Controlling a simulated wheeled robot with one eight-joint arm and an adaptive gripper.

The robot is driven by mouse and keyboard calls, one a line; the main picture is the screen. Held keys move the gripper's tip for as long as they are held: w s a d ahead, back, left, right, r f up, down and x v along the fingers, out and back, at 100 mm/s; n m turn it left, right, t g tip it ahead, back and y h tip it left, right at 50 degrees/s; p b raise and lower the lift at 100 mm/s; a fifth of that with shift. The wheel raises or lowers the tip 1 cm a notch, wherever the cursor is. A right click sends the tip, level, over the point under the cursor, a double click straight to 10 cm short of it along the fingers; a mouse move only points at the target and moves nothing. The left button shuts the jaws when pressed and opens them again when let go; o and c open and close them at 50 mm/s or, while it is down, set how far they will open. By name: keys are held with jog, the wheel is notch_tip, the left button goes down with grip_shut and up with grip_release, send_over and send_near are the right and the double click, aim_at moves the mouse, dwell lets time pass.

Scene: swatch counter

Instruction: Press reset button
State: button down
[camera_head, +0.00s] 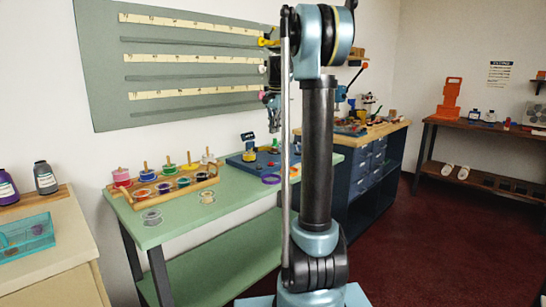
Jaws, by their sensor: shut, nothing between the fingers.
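My gripper (272,122) hangs beside the upper part of my arm, above the right end of the green table (185,222). It is small in the view and looks shut and empty. It is apart from the table top, with the blue board (236,162) below it. I cannot tell which of these, if any, is the reset button. My arm hides part of the area to the right of the board.
A wooden rack (190,187) with several coloured spools stands on the green table's left half. A purple ring (271,179) lies near the board. A ruled panel (190,60) hangs behind. A blue cabinet (368,180) stands right, and a cream counter (50,245) stands left.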

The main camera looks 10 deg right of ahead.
aim_at(273, 164)
jog(key=f, duration=0.4)
jog(key=w+f, duration=0.1)
jog(key=f, duration=0.8)
jog(key=shift+w+a+f, duration=0.1)
jog(key=shift+w+f, duration=0.15)
jog(key=shift+f, duration=0.25)
jog(key=shift+s+f, duration=0.1)
jog(key=shift+f, duration=0.75)
jog(key=shift+s, duration=0.1)
jog(key=shift+r, duration=0.15)
jog(key=shift+w+r, duration=0.2)
notch_tip(273, 164, up, 14)
jog(key=s, duration=0.1)
jog(key=shift+s+f, duration=0.2)
jog(key=shift+s, duration=0.1)
